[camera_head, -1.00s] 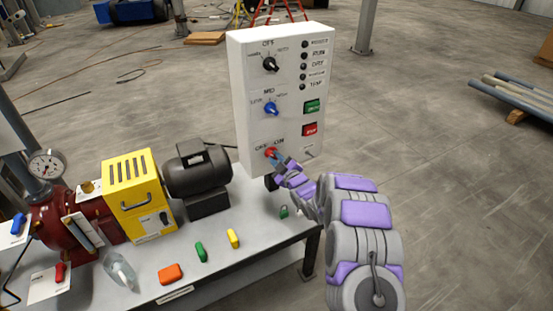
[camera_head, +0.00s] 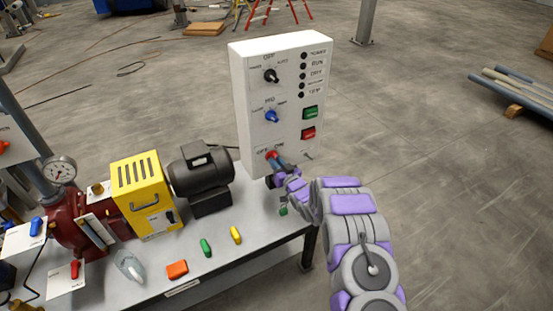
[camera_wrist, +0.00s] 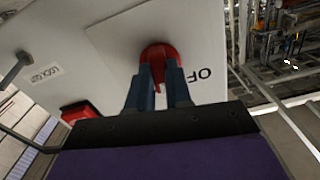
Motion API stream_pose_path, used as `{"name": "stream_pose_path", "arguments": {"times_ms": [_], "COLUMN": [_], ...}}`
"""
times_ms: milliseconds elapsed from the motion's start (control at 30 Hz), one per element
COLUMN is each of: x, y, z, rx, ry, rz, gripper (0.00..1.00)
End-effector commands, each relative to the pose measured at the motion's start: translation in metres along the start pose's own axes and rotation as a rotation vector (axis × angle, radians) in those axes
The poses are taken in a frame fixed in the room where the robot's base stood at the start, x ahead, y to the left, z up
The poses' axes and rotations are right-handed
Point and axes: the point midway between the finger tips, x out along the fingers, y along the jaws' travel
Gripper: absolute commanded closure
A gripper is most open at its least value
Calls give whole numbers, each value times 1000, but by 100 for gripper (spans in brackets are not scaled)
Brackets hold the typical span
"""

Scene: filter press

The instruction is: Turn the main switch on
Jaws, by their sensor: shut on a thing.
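The main switch is a red rotary knob (camera_head: 272,155) low on the front of a white control box (camera_head: 246,110), between the labels OFF and ON. My gripper (camera_head: 277,161) is at the knob, with the arm reaching in from the lower right. In the wrist view the red knob (camera_wrist: 159,52) sits between the two blue-grey fingers of my gripper (camera_wrist: 158,85), which are shut on it. The label OFF shows beside it there. The fingers hide part of the knob, and I cannot tell its exact pointing from the head view.
Above are a black selector (camera_head: 271,76), a blue selector (camera_head: 271,116), a green button (camera_head: 310,112) and a red button (camera_head: 308,133). The bench (camera_head: 245,262) holds a dark motor (camera_head: 200,168), a yellow box (camera_head: 143,185) and a red pump (camera_head: 75,222).

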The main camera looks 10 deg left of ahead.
Motion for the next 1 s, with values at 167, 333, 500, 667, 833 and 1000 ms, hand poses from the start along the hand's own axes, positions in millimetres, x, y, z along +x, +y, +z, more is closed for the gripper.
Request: {"name": "stream_pose_path", "arguments": {"times_ms": [167,333,500,667,833,1000], "x": [0,-1,-1,-1,-1,-1], "y": [-2,0,-1,0,1,1], "z": [1,1,3,3,3,4], "rx": [168,320,451,543,608,641], "ry": [-8,-7,-10,-9,-8,-7], "rz": [-2,1,1,2,4,4], "gripper": [100,100,100,100,100,100]}}
